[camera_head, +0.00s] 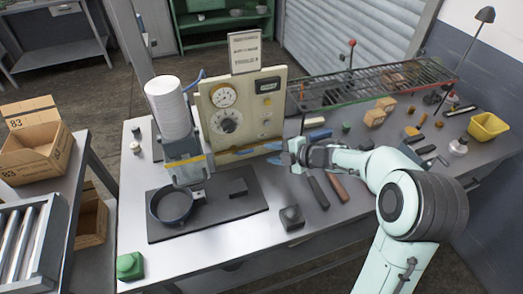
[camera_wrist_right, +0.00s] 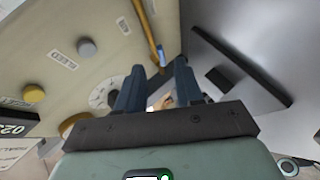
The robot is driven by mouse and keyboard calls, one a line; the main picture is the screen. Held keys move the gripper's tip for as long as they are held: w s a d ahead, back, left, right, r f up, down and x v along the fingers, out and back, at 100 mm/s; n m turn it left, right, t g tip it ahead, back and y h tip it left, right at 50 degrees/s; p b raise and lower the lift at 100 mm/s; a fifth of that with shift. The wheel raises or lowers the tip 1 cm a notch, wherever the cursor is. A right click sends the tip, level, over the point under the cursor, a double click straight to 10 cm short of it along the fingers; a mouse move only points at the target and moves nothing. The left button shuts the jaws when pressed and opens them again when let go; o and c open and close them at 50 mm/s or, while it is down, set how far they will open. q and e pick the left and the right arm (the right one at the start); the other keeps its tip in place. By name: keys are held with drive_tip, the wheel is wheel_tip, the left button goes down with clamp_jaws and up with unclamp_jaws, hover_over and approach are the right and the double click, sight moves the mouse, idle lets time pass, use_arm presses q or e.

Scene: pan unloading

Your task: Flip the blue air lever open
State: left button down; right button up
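The beige control panel (camera_head: 243,105) stands at the back of the table, with a gauge and a dial. A thin yellow pipe runs along its lower edge. The small blue lever (camera_head: 243,152) appears on this pipe; in the right wrist view it (camera_wrist_right: 161,54) lies ahead, between the lines of my fingers. My right gripper (camera_head: 273,154) is just right of the lever, fingers pointing left along the panel. In the wrist view its two dark blue fingers (camera_wrist_right: 158,82) are apart, with nothing between them. Whether a finger touches the lever cannot be told. My left gripper is not in view.
A press with a white cylinder (camera_head: 169,105) stands left of the panel, above a round dark pan (camera_head: 172,204) on a dark mat (camera_head: 225,206). A wire rack (camera_head: 375,83) and several tools lie to the right. A black block (camera_head: 291,217) sits in front.

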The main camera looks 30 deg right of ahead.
drive_tip(key=v, duration=0.5)
drive_tip(key=shift+s+d+r, duration=0.1)
drive_tip(key=shift+s+r, duration=0.05)
drive_tip(key=shift+s, duration=0.15)
